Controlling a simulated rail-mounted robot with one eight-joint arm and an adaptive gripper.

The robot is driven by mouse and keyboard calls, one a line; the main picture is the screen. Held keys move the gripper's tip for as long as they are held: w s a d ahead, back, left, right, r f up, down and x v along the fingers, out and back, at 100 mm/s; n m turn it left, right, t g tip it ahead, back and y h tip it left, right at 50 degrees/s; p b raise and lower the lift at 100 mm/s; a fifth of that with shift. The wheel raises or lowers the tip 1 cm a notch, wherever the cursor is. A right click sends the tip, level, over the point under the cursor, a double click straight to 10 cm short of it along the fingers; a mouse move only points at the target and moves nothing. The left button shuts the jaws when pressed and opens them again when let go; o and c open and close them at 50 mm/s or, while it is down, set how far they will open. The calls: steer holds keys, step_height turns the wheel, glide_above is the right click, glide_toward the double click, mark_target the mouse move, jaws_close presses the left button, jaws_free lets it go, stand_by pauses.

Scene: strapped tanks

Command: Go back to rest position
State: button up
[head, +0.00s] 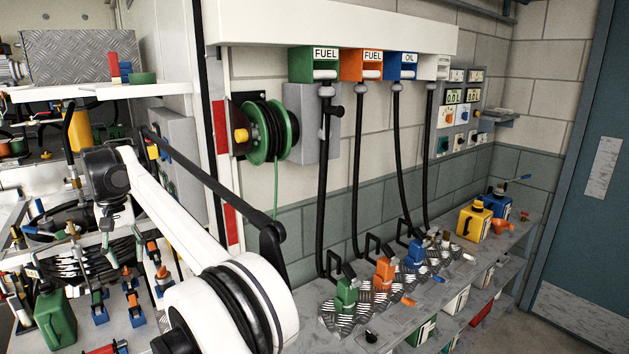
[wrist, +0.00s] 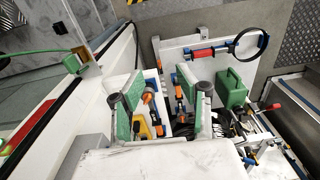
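My gripper (wrist: 157,98) shows in the wrist view with two green-padded fingers spread apart. Nothing is held between them; equipment shows in the gap, farther off. In the head view my white arm reaches up and left from the lower middle, in front of the equipment rack. A green canister (head: 55,318) stands at the lower left of the head view. A green canister (wrist: 232,90) also shows right of the fingers in the wrist view, apart from them.
A bench (head: 300,338) runs along the wall at right, with a yellow tank (head: 475,222) and a blue tank (head: 498,204) at its far end. Black hoses hang from the fuel and oil dispensers (head: 313,64). A green hose reel (head: 268,132) is mounted behind my arm. The crowded rack shelf (head: 60,94) is at left.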

steer(key=w+d+r+m+b, duration=0.1)
steer(key=w+d+r, duration=0.15)
steer(key=d, duration=0.25)
steer(key=w+d+r, duration=0.2)
steer(key=d+r, duration=0.1)
steer(key=d, duration=0.3)
steer(key=s+d+r+m+t+y+b, duration=0.1)
steer(key=s+d+r+t, duration=0.15)
steer(key=d, duration=1.25)
steer(key=s+d+r+m+t+b, duration=0.15)
steer(key=d+r, duration=0.25)
steer(key=d, duration=1.1)
steer(key=s+d+f+m+t+b, duration=0.1)
steer(key=s+d+f, duration=0.2)
steer(key=s+d, duration=0.45)
steer(key=s+d+f+m+b, duration=0.1)
steer(key=s+d+f, duration=0.2)
steer(key=s+d, duration=0.45)
steer(key=s+d+f+m+t+h+b, duration=0.1)
steer(key=s+d+f+m+t+b, duration=0.1)
steer(key=s+d+f, duration=0.9)
step_height(320, 180, down, 3)
steer(key=shift+s+d+r, duration=0.2)
steer(key=shift+s, duration=0.65)
